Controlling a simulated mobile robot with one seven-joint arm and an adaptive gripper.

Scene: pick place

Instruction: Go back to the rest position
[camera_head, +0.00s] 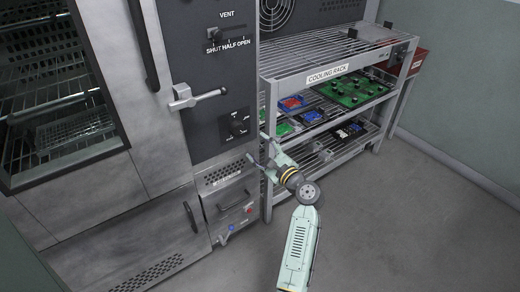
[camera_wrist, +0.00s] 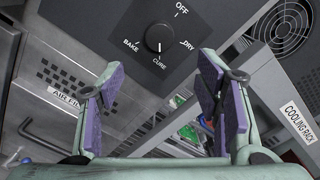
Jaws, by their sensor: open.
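My gripper (camera_head: 266,156) is in front of the oven's control column, near the left front post of the cooling rack. In the wrist view my gripper (camera_wrist: 158,100) is open, with its two purple-padded fingers wide apart and nothing between them. A black knob (camera_wrist: 159,36) marked OFF, BAKE, CURE and DRY is ahead of the fingers; it also shows in the head view (camera_head: 238,126). The wrist view does not show the fingers touching the knob.
The cooling rack (camera_head: 332,68) holds green boards (camera_head: 356,92) and red and blue parts. The floor (camera_head: 400,220) at right is clear.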

